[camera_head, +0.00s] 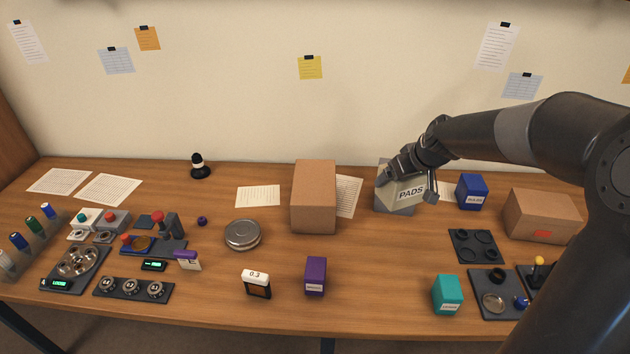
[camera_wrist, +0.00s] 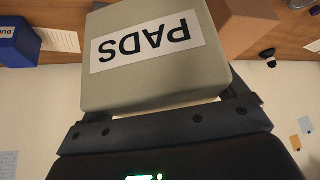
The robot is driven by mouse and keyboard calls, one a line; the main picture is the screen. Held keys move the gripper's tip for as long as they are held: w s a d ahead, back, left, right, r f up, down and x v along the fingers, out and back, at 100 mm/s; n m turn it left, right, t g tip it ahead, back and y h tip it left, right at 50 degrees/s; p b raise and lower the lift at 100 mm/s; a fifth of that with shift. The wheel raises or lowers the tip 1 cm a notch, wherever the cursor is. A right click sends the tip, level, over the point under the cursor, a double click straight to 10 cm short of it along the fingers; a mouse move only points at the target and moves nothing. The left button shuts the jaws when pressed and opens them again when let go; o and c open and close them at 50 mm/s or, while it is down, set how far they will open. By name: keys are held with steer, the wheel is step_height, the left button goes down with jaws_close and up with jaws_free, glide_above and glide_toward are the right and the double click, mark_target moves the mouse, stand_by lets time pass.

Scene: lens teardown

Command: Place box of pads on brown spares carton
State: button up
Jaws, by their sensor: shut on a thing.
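The box of pads (camera_head: 411,192) is pale grey-beige with a white PADS label. It stands at the back of the table, right of centre, and fills the middle of the wrist view (camera_wrist: 150,75). My gripper (camera_head: 408,178) is shut on it, with one finger at each side. I cannot tell whether its base touches the table. A tall plain brown carton (camera_head: 314,200) stands to its left; part of it shows in the wrist view (camera_wrist: 243,22). A lower brown carton (camera_head: 541,217) with a red patch stands at the right. I cannot read "spares" on either carton.
A blue box (camera_head: 472,192) stands close to the right of the pads box. A paper sheet (camera_head: 349,194) lies beside the tall carton. A round metal tin (camera_head: 242,235), a purple box (camera_head: 315,276) and a teal box (camera_head: 447,294) stand nearer the front.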

steer(key=w+a+r+n+g+y, duration=0.1)
steer(key=w+a+r+n, duration=0.15)
steer(key=a, duration=0.25)
steer(key=w+a+r+n+y, duration=0.1)
steer(key=a+r+n, duration=0.15)
steer(key=a, duration=0.35)
steer(key=shift+m, duration=0.4)
steer(key=shift+w+a+f, duration=0.55)
steer(key=shift+a+f, duration=1.2)
steer(key=shift+a, duration=0.2)
steer(key=shift+w+a+f, duration=0.55)
steer(key=shift+a+f, duration=1.25)
steer(key=shift+a, duration=0.15)
steer(key=shift+w+a+f, duration=0.55)
steer(key=shift+a+f, duration=1.2)
steer(key=shift+a, duration=0.2)
steer(key=shift+f, duration=0.2)
steer(key=o, duration=0.8)
steer(key=shift+s+d+r, duration=0.1)
steer(key=shift+d+r, duration=0.15)
steer(key=shift+r, duration=0.3)
steer(key=v, duration=1.1)
steer(key=shift+r, duration=0.2)
